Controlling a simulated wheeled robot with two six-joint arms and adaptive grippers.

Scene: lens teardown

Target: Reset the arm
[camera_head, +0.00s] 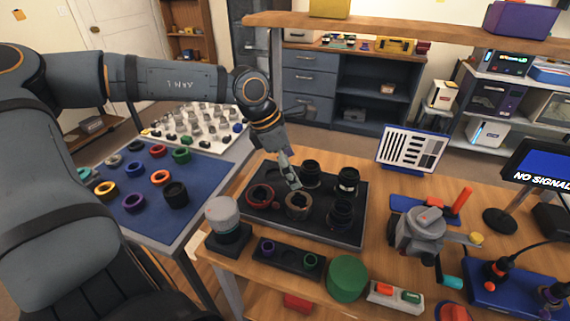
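My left arm comes in from the left, and its gripper (291,178) points down over the dark tray (350,236) on the wooden table. Its fingertips are just above or at a brownish ring-shaped lens part (298,207); I cannot tell whether they touch it. The fingers look close together, but their gap is too small to read. Other lens parts stand in the tray: a reddish ring (260,196), black barrels (310,174) and (347,181), and another dark barrel (341,214). My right gripper is not in view.
A blue mat (140,224) with coloured rings lies left. A grey-topped cylinder (222,214), a small black tray (288,259) and a green round block (347,279) stand in front. A grey device (420,230) stands right, near a monitor (541,166). A shelf (420,35) spans above.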

